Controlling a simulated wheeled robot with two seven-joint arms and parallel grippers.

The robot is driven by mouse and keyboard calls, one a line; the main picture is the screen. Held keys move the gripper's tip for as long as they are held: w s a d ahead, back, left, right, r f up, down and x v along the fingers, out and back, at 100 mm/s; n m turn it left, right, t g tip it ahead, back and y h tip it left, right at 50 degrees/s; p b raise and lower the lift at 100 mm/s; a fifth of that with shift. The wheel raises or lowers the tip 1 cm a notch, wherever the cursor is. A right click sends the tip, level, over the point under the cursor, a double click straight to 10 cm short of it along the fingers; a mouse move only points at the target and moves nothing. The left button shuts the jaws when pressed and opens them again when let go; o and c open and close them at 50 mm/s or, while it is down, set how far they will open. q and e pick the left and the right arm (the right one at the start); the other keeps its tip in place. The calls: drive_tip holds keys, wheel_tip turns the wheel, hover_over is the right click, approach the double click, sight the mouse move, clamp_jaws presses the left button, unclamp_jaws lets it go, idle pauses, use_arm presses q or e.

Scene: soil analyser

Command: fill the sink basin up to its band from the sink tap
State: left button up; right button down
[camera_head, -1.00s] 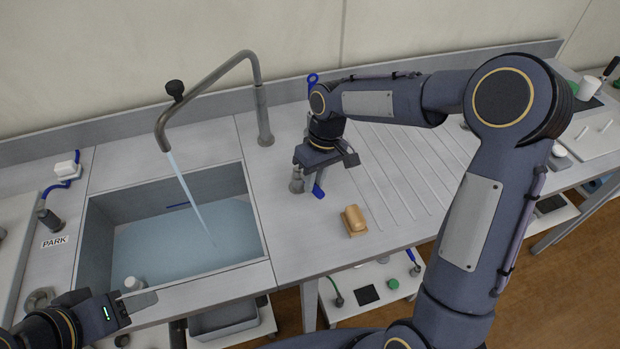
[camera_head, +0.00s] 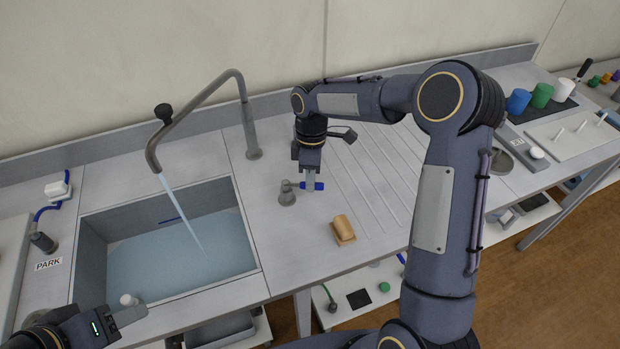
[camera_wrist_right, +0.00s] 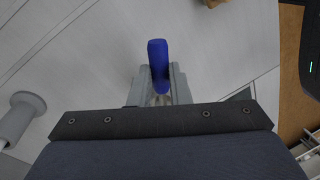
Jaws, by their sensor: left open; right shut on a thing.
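The sink basin (camera_head: 252,262) holds pale blue water (camera_head: 165,268). A short dark blue band (camera_head: 172,220) shows on its back wall, just above the water surface. A stream runs from the grey sink tap (camera_head: 200,100) into the water. My right gripper (camera_head: 313,187) is shut on the blue tap lever (camera_head: 319,186), beside a grey fitting (camera_head: 287,194) on the counter. The lever also shows between the fingers in the right wrist view (camera_wrist_right: 158,66).
A tan block (camera_head: 343,230) lies on the counter right of the lever. A PARK label (camera_head: 48,264) and a dark fitting (camera_head: 43,241) are left of the basin. Coloured cups (camera_head: 541,95) stand far right. The ribbed drainboard (camera_head: 385,180) is mostly clear.

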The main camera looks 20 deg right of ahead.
drive_tip(key=shift+w+n, duration=0.25)
drive_tip(key=shift+n, duration=0.05)
idle(0.4)
drive_tip(key=c, duration=1.3)
unclamp_jaws()
drive_tip(key=shift+c, duration=0.2)
wheel_tip(320, 180, up, 8)
drive_tip(key=w, duration=0.1)
drive_tip(key=shift+w+d+b, duration=0.15)
drive_tip(key=shift+d+b, duration=0.15)
drive_tip(key=shift+b, duration=0.05)
